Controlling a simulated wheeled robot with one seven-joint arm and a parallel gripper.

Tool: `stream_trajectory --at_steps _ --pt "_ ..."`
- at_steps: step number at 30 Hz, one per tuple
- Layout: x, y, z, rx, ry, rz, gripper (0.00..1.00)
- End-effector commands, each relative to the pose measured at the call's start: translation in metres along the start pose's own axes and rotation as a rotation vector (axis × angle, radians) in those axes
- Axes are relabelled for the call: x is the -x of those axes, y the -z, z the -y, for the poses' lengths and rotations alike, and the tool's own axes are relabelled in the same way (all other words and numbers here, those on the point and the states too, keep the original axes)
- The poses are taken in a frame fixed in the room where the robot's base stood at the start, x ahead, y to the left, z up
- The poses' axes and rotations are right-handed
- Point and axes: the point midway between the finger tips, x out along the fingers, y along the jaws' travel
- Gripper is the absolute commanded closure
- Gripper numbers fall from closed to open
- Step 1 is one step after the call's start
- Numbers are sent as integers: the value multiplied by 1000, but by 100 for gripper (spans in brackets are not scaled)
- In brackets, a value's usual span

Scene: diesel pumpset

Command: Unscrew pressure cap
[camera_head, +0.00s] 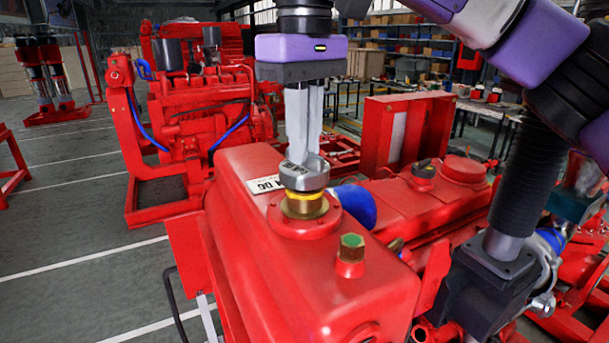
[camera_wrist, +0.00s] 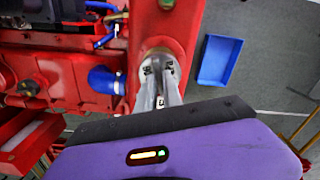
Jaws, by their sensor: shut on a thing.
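The pressure cap (camera_head: 304,176) is a round silver-grey metal cap on top of the red tank (camera_head: 330,270). Below it is a brass neck (camera_head: 304,204) with a yellow ring. My gripper (camera_head: 303,162) points straight down from above, its pale fingers shut on the cap. In the wrist view the cap (camera_wrist: 158,68) shows beyond the fingers of my gripper (camera_wrist: 160,84), and the fingers partly hide it. I cannot tell how far the cap is turned on its neck.
A blue hose (camera_head: 356,204) is close on the cap's right. Another red engine (camera_head: 200,115) stands behind on the left. A blue tray (camera_wrist: 220,60) lies on the floor.

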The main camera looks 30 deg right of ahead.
Motion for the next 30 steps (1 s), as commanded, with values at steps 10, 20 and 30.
stream_trajectory --at_steps 10,20,30 --pt "4 0 0 0 1 0 100" --pt "13 0 0 1 -1 -1 100" --pt "32 0 0 -1 0 -1 100"
